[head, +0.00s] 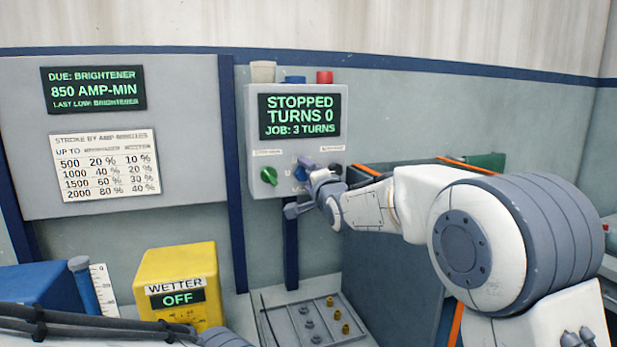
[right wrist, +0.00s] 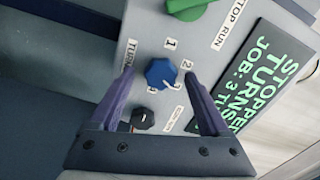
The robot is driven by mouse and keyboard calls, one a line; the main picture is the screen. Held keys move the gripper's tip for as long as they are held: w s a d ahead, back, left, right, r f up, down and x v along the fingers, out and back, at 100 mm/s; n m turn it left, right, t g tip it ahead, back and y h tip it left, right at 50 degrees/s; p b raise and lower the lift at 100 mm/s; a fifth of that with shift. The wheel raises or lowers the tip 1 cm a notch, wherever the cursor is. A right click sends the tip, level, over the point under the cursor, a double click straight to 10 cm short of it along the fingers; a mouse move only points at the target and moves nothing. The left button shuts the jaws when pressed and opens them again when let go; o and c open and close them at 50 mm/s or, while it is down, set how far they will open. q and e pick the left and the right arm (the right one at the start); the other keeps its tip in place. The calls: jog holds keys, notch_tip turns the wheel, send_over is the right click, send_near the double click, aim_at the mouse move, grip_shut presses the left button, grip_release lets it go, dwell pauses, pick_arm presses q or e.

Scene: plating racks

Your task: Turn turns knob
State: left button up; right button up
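The turns knob (right wrist: 160,73) is blue, with digits printed around it, and sits between a green knob (right wrist: 188,8) and a black knob (right wrist: 143,118) in the right wrist view. In the head view the blue knob (head: 300,173) is on the grey control box (head: 252,130), partly behind my right gripper (head: 312,176). My right gripper (right wrist: 158,77) is open, one finger on each side of the blue knob with gaps visible; I cannot tell its depth. The display (head: 299,115) reads STOPPED, TURNS 0, JOB: 3 TURNS. My left gripper is not visible.
A stroke chart (head: 104,165) and a due screen (head: 93,89) hang at left. A yellow wetter box (head: 180,262) reads OFF. A tray with small posts (head: 265,325) lies below the control box. A dark tank (head: 385,260) stands behind my right arm.

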jog(key=b+v, duration=0.2)
jog(key=v, duration=0.8)
jog(key=shift+s+b, duration=0.25)
jog(key=shift+b, duration=0.05)
jog(key=s+a+f+n+g+h+p, duration=0.1)
jog(key=s+a+f+n+g+p, duration=0.1)
jog(key=s+f+n+g, duration=0.35)
jog(key=s+a+f+n+g+p, duration=0.2)
jog(key=s+f+n+g+p, duration=0.1)
jog(key=s+f, duration=0.5)
jog(key=s+d+f+n+g+h+p, duration=0.1)
jog(key=s+f+n+g, duration=0.1)
jog(key=s, duration=0.6)
jog(key=s+d+f+n+g+h+p, duration=0.1)
jog(key=s+d+f+n+g, duration=0.1)
jog(key=s+n, duration=0.3)
jog(key=s+d+f+n+g+h+p, duration=0.1)
jog(key=s+d+f+n+g, duration=0.1)
jog(key=s, duration=1)
jog(key=n+g, duration=0.1)
jog(key=g, duration=0.1)
jog(key=shift+s+d+f+g+h, duration=0.25)
jog(key=shift+s+g+h, duration=0.05)
jog(key=shift+g, duration=0.05)
